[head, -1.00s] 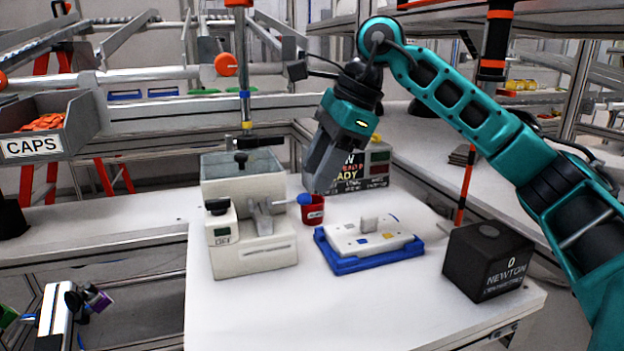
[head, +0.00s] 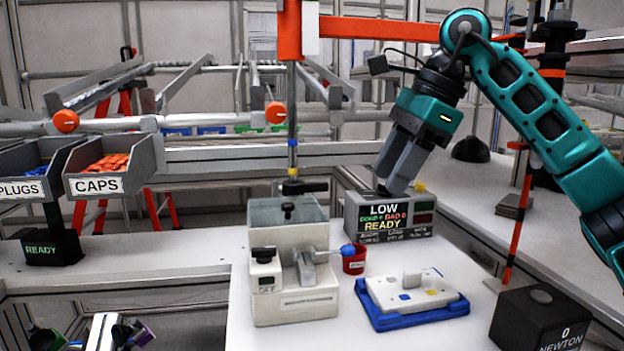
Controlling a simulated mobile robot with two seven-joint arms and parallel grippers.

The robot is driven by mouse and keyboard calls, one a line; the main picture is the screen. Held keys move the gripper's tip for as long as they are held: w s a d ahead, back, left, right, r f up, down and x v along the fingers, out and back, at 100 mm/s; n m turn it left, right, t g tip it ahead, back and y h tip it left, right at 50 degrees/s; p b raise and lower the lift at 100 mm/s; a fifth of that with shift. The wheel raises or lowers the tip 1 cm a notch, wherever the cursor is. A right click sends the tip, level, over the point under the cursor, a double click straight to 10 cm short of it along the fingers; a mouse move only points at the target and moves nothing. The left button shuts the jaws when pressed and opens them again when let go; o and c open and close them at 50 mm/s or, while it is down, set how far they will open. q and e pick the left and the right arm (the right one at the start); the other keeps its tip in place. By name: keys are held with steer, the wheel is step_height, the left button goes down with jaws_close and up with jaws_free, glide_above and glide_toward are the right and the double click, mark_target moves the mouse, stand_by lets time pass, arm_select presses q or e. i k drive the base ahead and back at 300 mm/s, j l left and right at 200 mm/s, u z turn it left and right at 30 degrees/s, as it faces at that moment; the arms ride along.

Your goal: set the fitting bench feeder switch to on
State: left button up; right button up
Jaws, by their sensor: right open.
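The fitting bench feeder (head: 300,240) is a beige box with an open clear-sided hopper, standing at the left of the white bench. On its front left is a small switch box (head: 266,283) with a black knob on top (head: 264,254) and a small dark label. The label looked like OFF a second ago and is too small to read surely now. A lever with a blue ball (head: 348,250) sticks out at its right. My right gripper (head: 394,182) is open and empty, pointing down in front of the display, right of and above the feeder.
A red cup (head: 353,262) stands beside the feeder. A blue tray (head: 372,312) holds a white plate. A black NEWTON box (head: 540,320) is at the front right. The display box (head: 385,232) reads LOW and READY. CAPS (head: 97,186) and PLUGS (head: 20,190) bins are at left.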

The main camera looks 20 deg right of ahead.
mark_target(263, 255)
steer(key=k, duration=1)
